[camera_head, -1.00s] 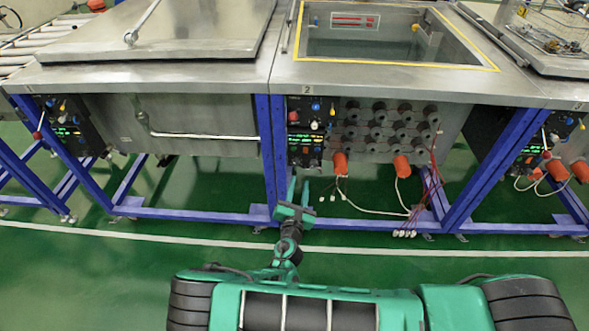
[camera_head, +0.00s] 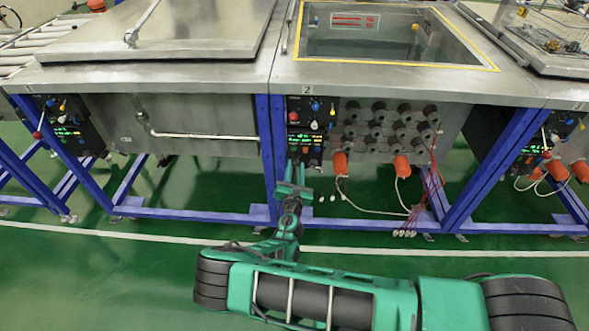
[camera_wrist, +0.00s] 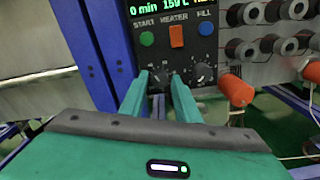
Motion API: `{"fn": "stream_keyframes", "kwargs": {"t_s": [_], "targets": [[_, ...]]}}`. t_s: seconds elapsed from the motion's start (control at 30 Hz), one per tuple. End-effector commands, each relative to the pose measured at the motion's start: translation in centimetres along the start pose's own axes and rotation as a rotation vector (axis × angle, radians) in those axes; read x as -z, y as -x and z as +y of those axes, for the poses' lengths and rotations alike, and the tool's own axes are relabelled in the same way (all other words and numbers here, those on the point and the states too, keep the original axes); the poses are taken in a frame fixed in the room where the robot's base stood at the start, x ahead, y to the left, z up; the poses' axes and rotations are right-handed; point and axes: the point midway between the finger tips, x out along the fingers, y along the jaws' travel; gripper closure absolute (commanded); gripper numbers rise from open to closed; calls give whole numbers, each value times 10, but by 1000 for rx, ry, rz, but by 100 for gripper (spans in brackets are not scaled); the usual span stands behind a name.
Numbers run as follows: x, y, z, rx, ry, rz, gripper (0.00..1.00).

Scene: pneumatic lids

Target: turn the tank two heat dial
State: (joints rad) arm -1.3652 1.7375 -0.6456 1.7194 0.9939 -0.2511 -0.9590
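The tank two control panel (camera_head: 308,137) hangs under the tank marked 2. In the wrist view the panel (camera_wrist: 188,50) has a lit display, a green START button (camera_wrist: 147,39), an orange HEATER switch (camera_wrist: 176,37) and a blue FILL button (camera_wrist: 206,29). Below them are two dark dials, one on the left (camera_wrist: 160,77) and one on the right (camera_wrist: 203,72); their labels are too small to read. My gripper (camera_wrist: 160,80) is open, its fingers pointing at the left dial, one on each side of it in the picture. In the head view my gripper (camera_head: 296,167) is at the panel's lower edge; contact cannot be told.
A blue frame post (camera_head: 271,150) stands just left of the panel. Orange plugs (camera_head: 341,163) with hanging cables and rows of dark sockets (camera_head: 378,132) are to the right. A blue lower rail (camera_head: 350,226) crosses below.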

Motion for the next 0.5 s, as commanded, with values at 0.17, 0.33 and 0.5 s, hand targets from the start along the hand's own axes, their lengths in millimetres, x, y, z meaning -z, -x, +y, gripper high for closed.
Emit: {"fn": "stream_keyframes", "kwargs": {"t_s": [0.17, 0.33, 0.5], "targets": [[0, -3, 0, 0, 0, 0, 71], [0, -3, 0, 0, 0, 0, 75], [0, -3, 0, 1, 0, 0, 100]]}}
